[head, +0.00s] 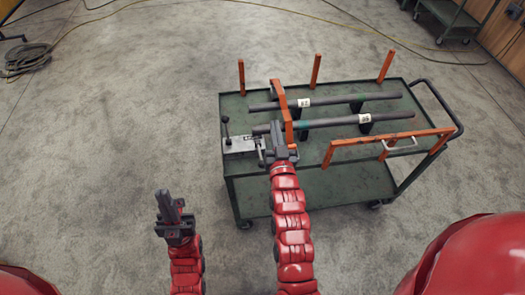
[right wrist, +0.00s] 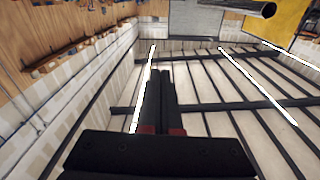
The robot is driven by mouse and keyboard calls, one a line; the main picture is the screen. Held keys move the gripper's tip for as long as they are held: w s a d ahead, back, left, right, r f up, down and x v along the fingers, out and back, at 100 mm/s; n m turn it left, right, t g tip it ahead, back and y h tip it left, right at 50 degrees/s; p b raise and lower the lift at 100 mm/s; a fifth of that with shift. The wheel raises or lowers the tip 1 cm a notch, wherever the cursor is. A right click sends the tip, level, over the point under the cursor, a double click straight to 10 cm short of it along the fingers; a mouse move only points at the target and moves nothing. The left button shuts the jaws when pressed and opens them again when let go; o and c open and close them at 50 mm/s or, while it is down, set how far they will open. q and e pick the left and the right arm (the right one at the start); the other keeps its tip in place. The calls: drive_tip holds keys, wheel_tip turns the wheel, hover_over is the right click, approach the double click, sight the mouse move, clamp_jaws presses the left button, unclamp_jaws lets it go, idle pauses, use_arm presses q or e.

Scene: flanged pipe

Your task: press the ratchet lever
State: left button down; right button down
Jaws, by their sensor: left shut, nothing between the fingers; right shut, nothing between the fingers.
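A small grey block (head: 239,145) with markings sits at the left end of the green cart's top. A dark upright lever with a knob (head: 225,124) stands at its left side, and I take it for the ratchet lever. My right gripper (head: 274,130) is shut and empty, just right of the block and close to the left end of the nearer pipe. Its closed fingers (right wrist: 161,90) also show in the right wrist view. My left gripper (head: 169,205) is shut and empty over the floor, left of the cart and apart from it.
A pipe end (right wrist: 250,8) shows in the wrist view. Open floor (head: 120,120) lies left.

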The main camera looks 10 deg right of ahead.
drive_tip(key=s+a+f+g+y+p, duration=0.1)
drive_tip(key=s+f+g+p, duration=0.1)
drive_tip(key=s+f+g, duration=0.2)
wheel_tip(320, 180, down, 4)
drive_tip(key=g, duration=0.3)
drive_tip(key=shift+a+m, duration=0.4)
drive_tip(key=shift+w, duration=0.1)
drive_tip(key=p, duration=0.4)
hover_over(260, 154)
drive_tip(key=s+d, duration=0.1)
drive_tip(key=s, duration=0.1)
wheel_tip(260, 154, down, 6)
drive_tip(key=f+p, duration=0.2)
drive_tip(key=shift+s+a+f, duration=0.15)
drive_tip(key=shift+s+f, duration=0.25)
drive_tip(key=shift+f, duration=0.15)
